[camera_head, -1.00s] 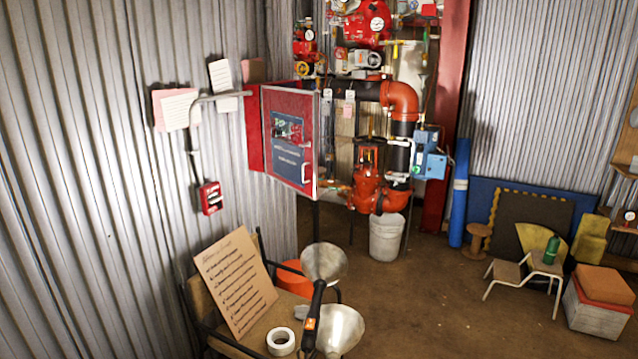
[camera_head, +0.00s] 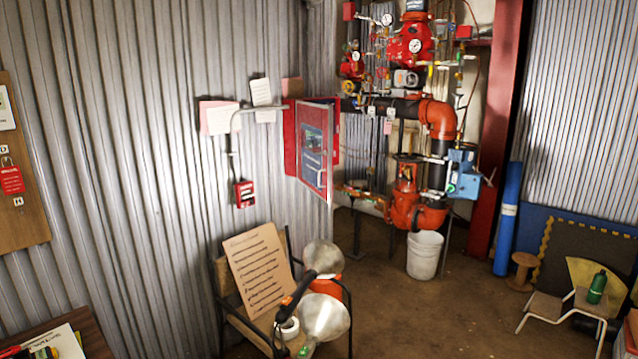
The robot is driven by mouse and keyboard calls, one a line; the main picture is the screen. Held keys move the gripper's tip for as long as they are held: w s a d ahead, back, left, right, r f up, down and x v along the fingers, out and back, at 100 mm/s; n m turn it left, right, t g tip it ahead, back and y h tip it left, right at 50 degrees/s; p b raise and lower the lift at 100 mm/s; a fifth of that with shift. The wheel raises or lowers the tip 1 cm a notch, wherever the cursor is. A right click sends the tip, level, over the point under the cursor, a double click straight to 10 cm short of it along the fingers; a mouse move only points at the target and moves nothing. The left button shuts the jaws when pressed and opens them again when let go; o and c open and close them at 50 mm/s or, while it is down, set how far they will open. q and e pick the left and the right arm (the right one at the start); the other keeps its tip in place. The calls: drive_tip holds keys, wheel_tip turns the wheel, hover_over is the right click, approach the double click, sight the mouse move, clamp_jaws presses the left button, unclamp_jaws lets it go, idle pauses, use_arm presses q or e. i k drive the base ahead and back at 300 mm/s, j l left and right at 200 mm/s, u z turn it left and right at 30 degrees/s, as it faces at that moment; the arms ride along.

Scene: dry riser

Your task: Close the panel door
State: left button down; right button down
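The red panel box (camera_head: 290,137) is mounted on the corrugated wall, left of the riser pipes. Neither of my grippers shows in the head view, so nothing of mine is seen touching the door.
A chair (camera_head: 218,268) with a cardboard sign (camera_head: 258,270), tape and round lamps stands below the panel. A white bucket (camera_head: 424,255) sits under the red pipes (camera_head: 438,118). A table corner (camera_head: 95,340) is at lower left. The brown floor (camera_head: 420,320) at center right is clear.

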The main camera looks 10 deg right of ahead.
sight(314, 170)
drive_tip(key=i+l+u, duration=0.15)
drive_tip(key=l+u, duration=0.2)
drive_tip(key=l, duration=0.65)
drive_tip(key=l+u, duration=0.35)
drive_tip(key=l, duration=0.6)
